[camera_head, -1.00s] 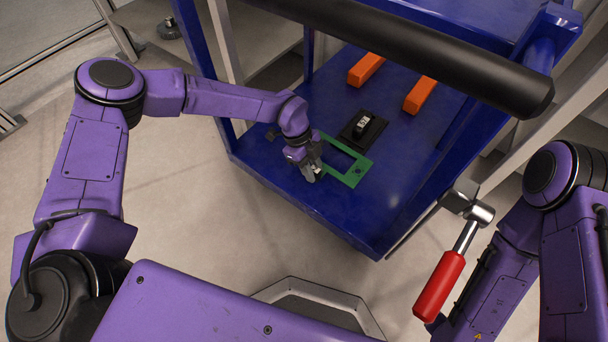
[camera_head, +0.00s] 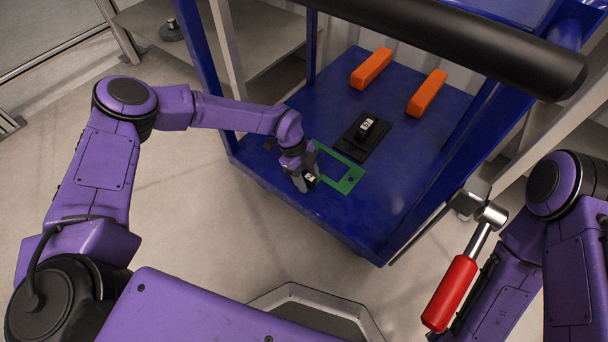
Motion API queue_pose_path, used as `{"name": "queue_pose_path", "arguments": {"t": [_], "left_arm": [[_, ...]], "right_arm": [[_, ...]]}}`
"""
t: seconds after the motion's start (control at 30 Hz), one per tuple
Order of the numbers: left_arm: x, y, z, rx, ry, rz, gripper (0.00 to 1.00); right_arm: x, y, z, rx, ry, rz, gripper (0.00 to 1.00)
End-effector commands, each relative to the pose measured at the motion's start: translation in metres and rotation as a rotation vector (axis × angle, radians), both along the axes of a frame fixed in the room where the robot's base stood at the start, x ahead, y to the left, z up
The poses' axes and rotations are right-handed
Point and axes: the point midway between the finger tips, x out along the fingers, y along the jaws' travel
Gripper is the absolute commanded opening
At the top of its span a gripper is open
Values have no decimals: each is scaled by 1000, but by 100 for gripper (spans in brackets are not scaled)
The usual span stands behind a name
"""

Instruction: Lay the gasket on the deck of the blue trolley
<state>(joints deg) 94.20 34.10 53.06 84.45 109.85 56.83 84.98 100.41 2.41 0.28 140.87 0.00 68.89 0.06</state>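The gasket (camera_head: 354,180) is a flat green rectangular frame with a large opening. It is over the front part of the blue trolley's deck (camera_head: 300,206), roughly parallel to it. I cannot tell whether it touches the deck. My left gripper (camera_head: 308,184) is at the gasket's near-left end and looks shut on its edge, with the fingertips partly hidden by the wrist.
Two orange bars (camera_head: 371,69) (camera_head: 427,93) lie farther back. A thick black bar (camera_head: 450,47) crosses above the deck. A red-handled tool (camera_head: 451,292) is at the right. The deck's front right is clear.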

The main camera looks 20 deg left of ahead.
Motion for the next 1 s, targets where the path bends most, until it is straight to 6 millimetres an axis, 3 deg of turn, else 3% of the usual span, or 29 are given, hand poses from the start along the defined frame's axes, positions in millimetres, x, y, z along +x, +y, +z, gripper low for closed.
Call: {"name": "queue_pose_path", "arguments": {"t": [0.17, 0.6, 0.77, 1.0], "left_arm": [[1, 2, 8, -1, -1, 2, 53], [14, 38, 101, -1, -2, 2, 53], [15, 43, 112, -1, -1, 0, 53], [13, 43, 110, 6, -2, -14, 53]], "right_arm": [[0, 0, 4, 0, 0, 0, 43], [2, -2, 36, -5, -4, 3, 43], [2, -2, 38, -5, -4, 3, 43], [3, -2, 37, -5, -4, 3, 43]]}}
